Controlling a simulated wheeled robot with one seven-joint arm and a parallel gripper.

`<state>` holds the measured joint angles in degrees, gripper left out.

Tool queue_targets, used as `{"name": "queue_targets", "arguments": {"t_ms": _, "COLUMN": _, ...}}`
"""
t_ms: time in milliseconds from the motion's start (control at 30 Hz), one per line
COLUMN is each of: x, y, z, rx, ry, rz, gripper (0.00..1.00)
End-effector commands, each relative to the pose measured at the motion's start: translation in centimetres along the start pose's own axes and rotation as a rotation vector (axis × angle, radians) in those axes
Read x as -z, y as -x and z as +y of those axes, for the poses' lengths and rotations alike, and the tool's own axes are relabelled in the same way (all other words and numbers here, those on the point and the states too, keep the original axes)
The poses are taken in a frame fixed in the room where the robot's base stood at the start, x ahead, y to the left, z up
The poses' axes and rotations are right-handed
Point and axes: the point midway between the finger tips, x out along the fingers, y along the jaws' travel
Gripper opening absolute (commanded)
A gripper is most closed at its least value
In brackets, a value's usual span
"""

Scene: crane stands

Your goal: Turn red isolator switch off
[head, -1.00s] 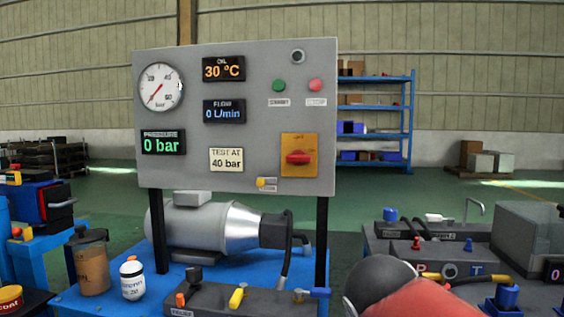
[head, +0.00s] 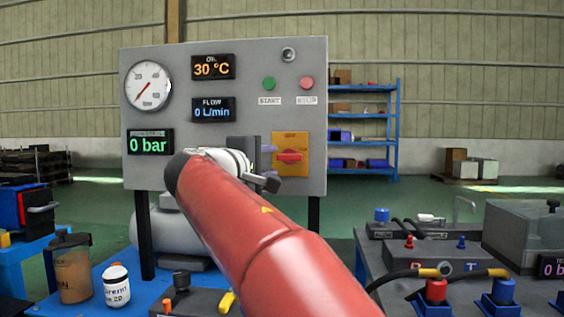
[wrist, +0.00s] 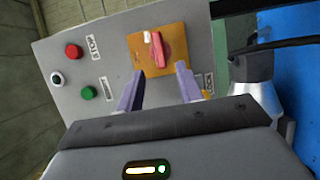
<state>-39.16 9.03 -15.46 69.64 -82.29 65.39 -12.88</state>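The red isolator switch (head: 289,156) is a red handle on a yellow-orange plate (head: 291,141) at the lower right of the grey panel (head: 225,60). In the head view the handle lies horizontal. In the wrist view the red handle (wrist: 157,50) is ahead of my gripper, just beyond its fingertips. My gripper (wrist: 156,73) has two purple-grey fingers spread apart with nothing between them. In the head view my red arm reaches up to the panel, and the gripper (head: 269,163) is just left of the switch. The fingers do not appear to touch the handle.
The green start button (head: 269,84) and red stop button (head: 307,83) sit above the switch. The pressure display (head: 150,142) reads 0 bar and the flow display (head: 212,109) 0 L/min.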

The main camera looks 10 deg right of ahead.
Motion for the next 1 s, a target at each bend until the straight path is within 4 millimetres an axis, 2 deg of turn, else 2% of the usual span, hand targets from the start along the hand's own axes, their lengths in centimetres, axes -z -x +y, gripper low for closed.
{"name": "queue_targets", "arguments": {"t_ms": 400, "x": -0.1, "y": -6.2, "z": 0.2, "rx": 0.001, "ry": 0.0, "rz": -0.003, "gripper": 0.36}}
{"name": "queue_targets", "arguments": {"t_ms": 600, "x": -0.1, "y": -7.4, "z": 0.0, "rx": 0.002, "ry": -0.001, "rz": -0.001, "gripper": 0.36}}
{"name": "queue_targets", "arguments": {"t_ms": 833, "x": -0.1, "y": -7.4, "z": 0.0, "rx": 0.002, "ry": -0.002, "rz": 0.0, "gripper": 0.36}}
{"name": "queue_targets", "arguments": {"t_ms": 1000, "x": -0.1, "y": -7.4, "z": 0.0, "rx": 0.002, "ry": -0.002, "rz": 0.0, "gripper": 0.14}}
